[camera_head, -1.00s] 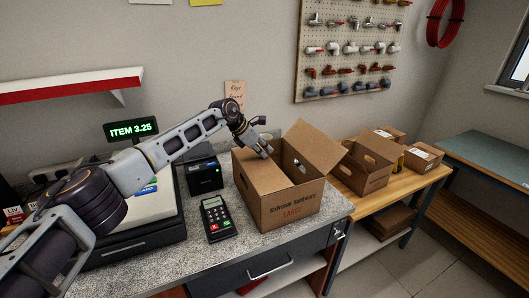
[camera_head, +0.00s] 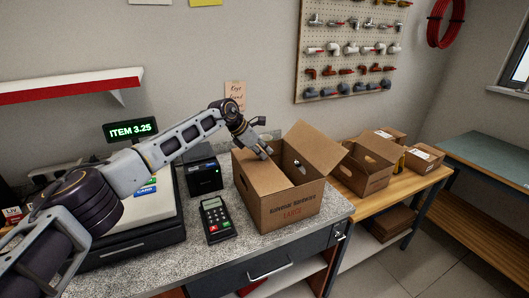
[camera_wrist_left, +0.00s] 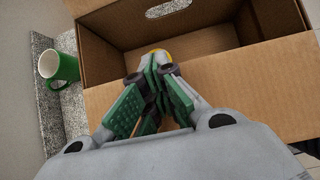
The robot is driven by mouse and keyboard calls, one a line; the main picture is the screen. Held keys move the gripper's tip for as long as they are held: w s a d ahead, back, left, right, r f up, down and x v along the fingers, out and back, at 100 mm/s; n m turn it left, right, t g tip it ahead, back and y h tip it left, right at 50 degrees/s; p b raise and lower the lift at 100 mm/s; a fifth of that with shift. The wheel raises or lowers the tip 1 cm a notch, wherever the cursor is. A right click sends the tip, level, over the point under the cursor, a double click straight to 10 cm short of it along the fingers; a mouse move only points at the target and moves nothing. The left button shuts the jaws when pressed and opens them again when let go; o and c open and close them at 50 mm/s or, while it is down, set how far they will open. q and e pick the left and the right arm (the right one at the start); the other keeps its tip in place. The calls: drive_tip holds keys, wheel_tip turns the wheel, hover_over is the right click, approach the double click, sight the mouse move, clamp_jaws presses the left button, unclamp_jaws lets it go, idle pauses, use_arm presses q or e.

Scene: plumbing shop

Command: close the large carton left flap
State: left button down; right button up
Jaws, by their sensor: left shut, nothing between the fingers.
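The large carton (camera_head: 287,207) stands open on the counter. Its left flap (camera_head: 256,178) slopes over the left part of the opening; in the wrist view the flap (camera_wrist_left: 240,92) is a wide cardboard panel beneath the fingers. The right flap (camera_head: 319,146) stands up, leaning outward. My left gripper (camera_head: 267,154) is shut and empty, its fingertips over the left flap near its inner edge. The left gripper also shows in the wrist view (camera_wrist_left: 158,68); whether it touches the flap is unclear. A small yellow item shows behind the fingertips. My right gripper is out of view.
A card terminal (camera_head: 217,218) and a black printer (camera_head: 203,177) stand left of the carton. A green mug (camera_wrist_left: 60,66) stands beside the carton in the wrist view. Smaller cartons (camera_head: 364,169) sit on the wooden bench to the right. A pegboard (camera_head: 347,45) hangs behind.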

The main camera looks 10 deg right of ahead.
use_arm(q)
drive_tip(key=v, duration=1.1)
drive_tip(key=shift+a+r, duration=0.2)
drive_tip(key=shift+r, duration=0.15)
drive_tip(key=shift+s, duration=0.1)
